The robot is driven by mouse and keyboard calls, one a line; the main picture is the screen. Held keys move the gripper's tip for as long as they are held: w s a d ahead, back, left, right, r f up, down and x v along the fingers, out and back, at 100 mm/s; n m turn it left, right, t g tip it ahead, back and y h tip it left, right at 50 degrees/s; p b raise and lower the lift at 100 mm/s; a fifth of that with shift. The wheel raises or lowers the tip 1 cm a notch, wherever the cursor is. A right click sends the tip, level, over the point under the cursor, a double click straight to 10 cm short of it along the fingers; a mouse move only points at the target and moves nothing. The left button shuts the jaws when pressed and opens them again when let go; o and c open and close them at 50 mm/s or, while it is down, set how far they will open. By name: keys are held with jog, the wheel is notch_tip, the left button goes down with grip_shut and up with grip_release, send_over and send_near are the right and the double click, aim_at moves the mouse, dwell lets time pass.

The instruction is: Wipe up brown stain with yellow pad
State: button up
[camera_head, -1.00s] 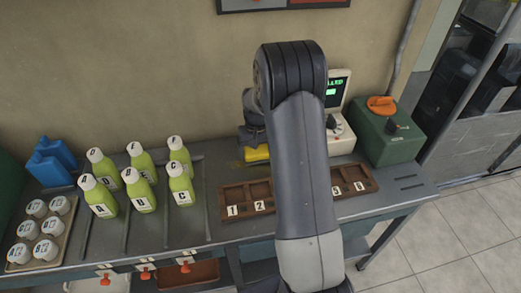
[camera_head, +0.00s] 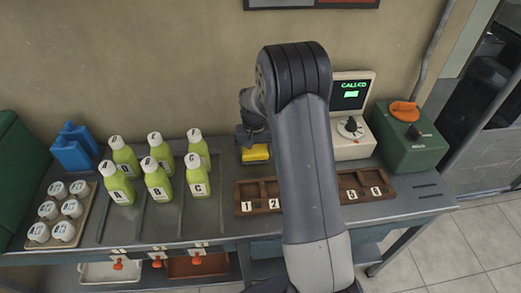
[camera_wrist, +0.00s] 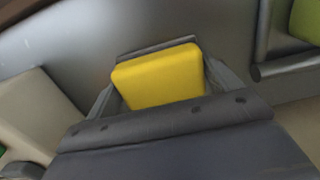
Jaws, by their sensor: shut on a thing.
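The yellow pad (camera_head: 256,153) is at the back of the metal counter, left of the terminal with the green-lit screen. My gripper (camera_head: 253,140) is shut on it from above. In the wrist view, the pad (camera_wrist: 160,76) sits between the two fingers of my gripper (camera_wrist: 163,82). The pad is at or just above the counter surface; I cannot tell whether it touches. No brown stain shows clearly now; the pad and my arm hide part of the counter there.
Several green bottles (camera_head: 157,180) stand left of the pad. A wooden divided tray (camera_head: 262,190) lies in front, partly behind my arm. The terminal (camera_head: 351,128) and a green box with an orange knob (camera_head: 408,140) stand right. A tray of white-lidded cups (camera_head: 62,213) is far left.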

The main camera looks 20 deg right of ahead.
aim_at(242, 151)
jog(key=shift+w+a, duration=0.2)
jog(key=shift+a, duration=0.8)
jog(key=shift+w+a, duration=0.2)
jog(key=shift+a, duration=0.75)
jog(key=shift+f, duration=0.1)
jog(key=shift+s+d+f, duration=0.1)
jog(key=shift+s+d, duration=0.1)
jog(key=shift+d, duration=0.55)
jog(key=shift+s+d+f, duration=0.1)
jog(key=shift+s+d, duration=0.1)
jog(key=shift+d, duration=0.6)
jog(key=shift+s+d+f, duration=0.1)
jog(key=shift+s+d, duration=0.1)
jog(key=shift+d, duration=0.55)
jog(key=shift+c, duration=0.8)
jog(key=shift+s+d+r, duration=0.1)
jog(key=shift+s+d, duration=0.1)
jog(key=shift+d, duration=1)
jog(key=shift+s+d+r, duration=0.15)
jog(key=shift+s+d, duration=0.1)
jog(key=shift+d, duration=1)
jog(key=shift+s+d+r, duration=0.1)
jog(key=shift+s+d, duration=0.1)
jog(key=shift+d, duration=1)
jog(key=shift+w+r, duration=0.1)
jog(key=shift+r, duration=0.05)
jog(key=shift+r+p, duration=1.85)
jog(key=shift+r, duration=1.05)
jog(key=shift+r, duration=0.1)
